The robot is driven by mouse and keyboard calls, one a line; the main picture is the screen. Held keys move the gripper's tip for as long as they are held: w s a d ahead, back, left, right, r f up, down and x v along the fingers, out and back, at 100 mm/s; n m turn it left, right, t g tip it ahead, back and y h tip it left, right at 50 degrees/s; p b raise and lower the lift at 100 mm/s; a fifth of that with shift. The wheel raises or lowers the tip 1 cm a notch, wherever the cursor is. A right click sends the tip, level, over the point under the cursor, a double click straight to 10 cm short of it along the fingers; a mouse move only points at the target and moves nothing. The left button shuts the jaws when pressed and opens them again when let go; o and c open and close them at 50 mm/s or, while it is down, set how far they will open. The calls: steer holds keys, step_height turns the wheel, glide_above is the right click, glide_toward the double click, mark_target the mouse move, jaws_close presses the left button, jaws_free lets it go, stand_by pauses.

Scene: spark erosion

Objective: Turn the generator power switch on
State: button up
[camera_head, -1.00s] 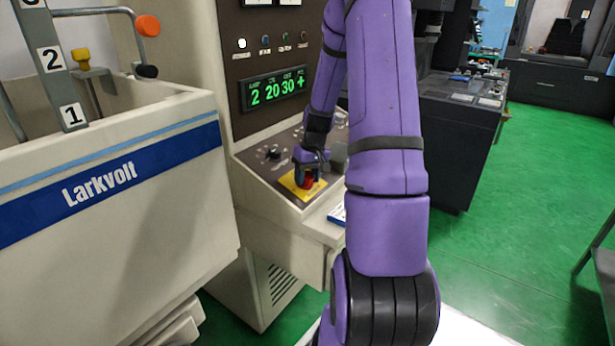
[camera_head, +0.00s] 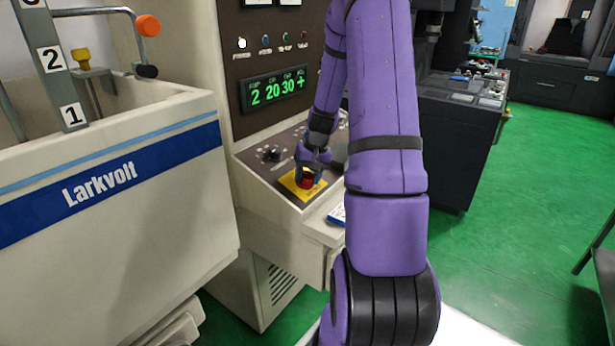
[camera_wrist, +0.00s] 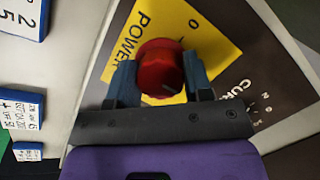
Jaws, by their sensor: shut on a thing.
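The generator power switch is a red rotary knob (camera_wrist: 160,69) on a yellow plate (camera_wrist: 205,32) lettered POWER, with a 0 mark near its upper edge. In the head view the red knob (camera_head: 305,181) sits on the yellow plate (camera_head: 297,192) at the front of the sloping panel. My gripper (camera_wrist: 160,80) is shut on the knob, with one blue finger on each side of it. In the head view my gripper (camera_head: 309,172) reaches down over the knob from behind. A pale line on the knob points toward the lower right in the wrist view.
Another black knob (camera_head: 271,154) is left of my gripper on the panel. The green display (camera_head: 276,92) above is lit. The white Larkvolt tank (camera_head: 120,190) stands close on the left. Blue-edged labels (camera_wrist: 22,112) lie beside the panel. Green floor is open at right.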

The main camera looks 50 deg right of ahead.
steer(key=shift+s+a+f, duration=0.1)
steer(key=shift+a+f, duration=0.05)
steer(key=o, duration=0.9)
steer(key=shift+r, duration=0.25)
steer(key=v, duration=1)
steer(key=shift+r, duration=0.2)
